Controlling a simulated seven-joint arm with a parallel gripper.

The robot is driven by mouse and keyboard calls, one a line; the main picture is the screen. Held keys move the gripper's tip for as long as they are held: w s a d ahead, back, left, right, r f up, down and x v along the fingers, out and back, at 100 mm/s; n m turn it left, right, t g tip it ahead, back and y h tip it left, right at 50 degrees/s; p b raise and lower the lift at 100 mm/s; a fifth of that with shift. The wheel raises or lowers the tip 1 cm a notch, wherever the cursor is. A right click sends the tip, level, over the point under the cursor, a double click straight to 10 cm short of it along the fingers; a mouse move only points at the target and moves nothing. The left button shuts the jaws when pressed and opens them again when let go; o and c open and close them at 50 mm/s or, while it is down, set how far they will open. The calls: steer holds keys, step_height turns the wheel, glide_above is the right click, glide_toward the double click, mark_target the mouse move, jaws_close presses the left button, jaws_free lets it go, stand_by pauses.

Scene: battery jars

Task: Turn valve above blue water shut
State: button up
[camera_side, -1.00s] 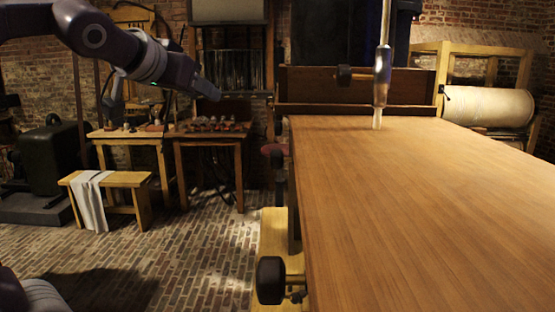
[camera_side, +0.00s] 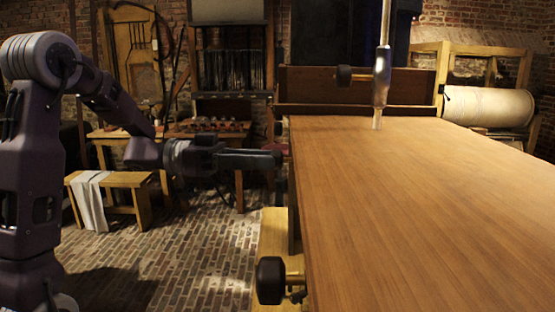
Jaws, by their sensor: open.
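A vertical pipe with a shiny metal body (camera_side: 382,78) comes down over the far part of the wooden table. A dark knob (camera_side: 343,75) on a brass-coloured stem sticks out from its left side and looks like a valve handle. A larger black knob (camera_side: 270,280) with a brass stem shows low at the table's near left side. No blue water is visible, so I cannot tell which valve belongs to it. My gripper (camera_side: 282,158) is open and empty, pointing right beside the table's left edge. It is apart from both knobs, and its fingers show edge-on.
The wooden table (camera_side: 430,210) fills the right side, and its top is bare apart from the pipe. A raised wooden back (camera_side: 300,90) borders its far end. A bench with a cloth (camera_side: 90,200) and a cluttered worktable (camera_side: 205,127) stand behind my arm at left.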

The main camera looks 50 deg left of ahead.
mark_target(277, 160)
steer(key=x, duration=0.3)
steer(key=shift+d, duration=0.1)
jaws_close()
steer(key=m, duration=0.4)
steer(key=shift+m, duration=0.4)
steer(key=m, duration=0.4)
steer(key=shift+y, duration=0.3)
steer(key=m, duration=0.4)
steer(key=shift+m+y, duration=0.3)
steer(key=shift+m, duration=1.8)
